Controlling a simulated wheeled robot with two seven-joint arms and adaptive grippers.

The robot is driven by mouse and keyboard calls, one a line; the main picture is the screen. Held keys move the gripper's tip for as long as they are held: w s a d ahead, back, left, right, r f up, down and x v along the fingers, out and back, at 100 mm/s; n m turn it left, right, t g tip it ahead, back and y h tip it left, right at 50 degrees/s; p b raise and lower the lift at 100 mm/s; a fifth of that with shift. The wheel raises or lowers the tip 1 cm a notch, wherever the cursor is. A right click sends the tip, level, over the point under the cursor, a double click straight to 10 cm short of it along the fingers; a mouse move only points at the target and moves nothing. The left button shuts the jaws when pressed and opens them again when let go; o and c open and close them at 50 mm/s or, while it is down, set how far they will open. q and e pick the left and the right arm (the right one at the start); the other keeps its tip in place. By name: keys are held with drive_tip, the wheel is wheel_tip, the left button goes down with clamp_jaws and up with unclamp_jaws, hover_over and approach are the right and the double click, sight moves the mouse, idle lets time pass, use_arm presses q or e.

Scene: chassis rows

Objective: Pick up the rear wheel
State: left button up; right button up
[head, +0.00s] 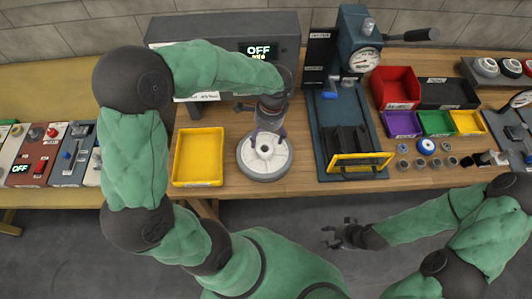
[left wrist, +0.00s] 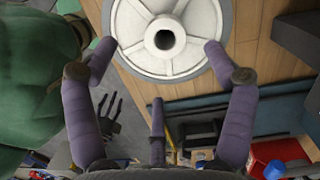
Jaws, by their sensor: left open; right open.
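The wheel (head: 262,172), pale with a grey rim and a raised hub, lies flat on the wooden table near its front edge. It also shows in the left wrist view (left wrist: 187,60), with the dark hole of its hub facing up. My left gripper (head: 268,135) is open over the wheel, its purple fingers pointing down around the hub area. Whether the fingers touch the wheel cannot be told. No other wheel of this kind is in view. My right gripper (head: 338,233) is open and empty, in front of the table and away from the wheel.
A yellow tray (head: 198,158) stands left of the wheel. A press with a dial (head: 362,60) and a dark base stands to the right. A grey machine with an OFF display (head: 225,30) is behind. Red (head: 396,86), purple, green and yellow bins and small parts lie farther right.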

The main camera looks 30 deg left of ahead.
sight(265, 146)
use_arm(q)
wheel_tip(265, 146, down, 8)
drive_tip(key=b, duration=0.2)
drive_tip(key=shift+w+a+b, duration=0.1)
drive_tip(key=shift+b, duration=0.25)
drive_tip(key=shift+r, duration=0.1)
clamp_jaws()
